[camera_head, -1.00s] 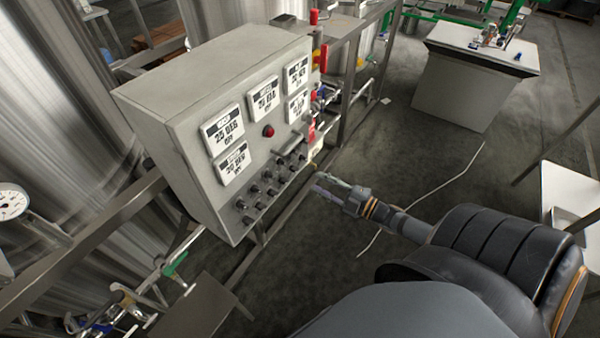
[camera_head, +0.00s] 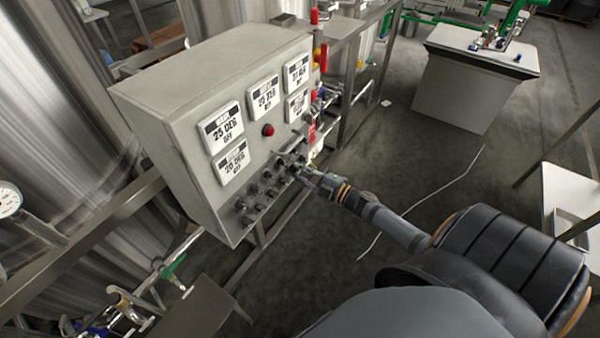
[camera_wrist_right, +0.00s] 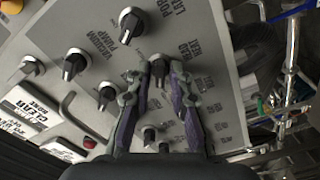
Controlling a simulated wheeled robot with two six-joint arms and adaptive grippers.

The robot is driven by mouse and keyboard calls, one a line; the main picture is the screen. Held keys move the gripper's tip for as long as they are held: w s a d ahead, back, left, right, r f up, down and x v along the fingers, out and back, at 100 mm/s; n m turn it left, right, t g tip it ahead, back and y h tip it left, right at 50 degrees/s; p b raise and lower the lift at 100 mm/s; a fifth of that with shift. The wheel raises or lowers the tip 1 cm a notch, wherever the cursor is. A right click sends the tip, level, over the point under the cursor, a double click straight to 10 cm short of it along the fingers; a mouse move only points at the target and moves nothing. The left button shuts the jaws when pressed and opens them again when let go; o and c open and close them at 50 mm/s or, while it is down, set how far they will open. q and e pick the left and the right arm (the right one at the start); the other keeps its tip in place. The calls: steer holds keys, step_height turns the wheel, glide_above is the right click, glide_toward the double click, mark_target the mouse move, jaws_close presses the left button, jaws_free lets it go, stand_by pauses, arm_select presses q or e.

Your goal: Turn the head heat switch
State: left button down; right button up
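The grey control panel (camera_head: 190,130) carries rows of black switch knobs on its lower front. In the right wrist view, a knob (camera_wrist_right: 158,70) beside a label that appears to read HEAD HEAT is the head heat switch. My right gripper (camera_wrist_right: 161,70) reaches the panel with its two fingers on either side of this knob. The fingers are apart; the left one looks very close to the knob, and contact cannot be told. In the head view, my right gripper (camera_head: 301,174) is at the upper right end of the knob rows. My left gripper is out of view.
Other knobs, such as the vacuum pump knob (camera_wrist_right: 75,64), surround the fingers. A red button (camera_head: 268,130) and several white displays (camera_head: 222,128) sit above the knobs. Pipes and valves (camera_wrist_right: 285,95) run beside the panel's edge. Open floor lies to the right.

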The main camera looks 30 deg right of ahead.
steer(key=shift+m, duration=0.4)
jaws_close()
steer(key=m, duration=0.3)
steer(key=shift+p, duration=0.4)
steer(key=shift+m+p, duration=0.4)
steer(key=shift+m, duration=1.6)
steer(key=shift+f, duration=0.1)
steer(key=o, duration=0.7)
jaws_free()
steer(key=shift+c, duration=0.2)
steer(key=shift+s+d, duration=0.1)
steer(key=shift+s, duration=0.15)
steer(key=v, duration=1.1)
steer(key=shift+s, duration=0.3)
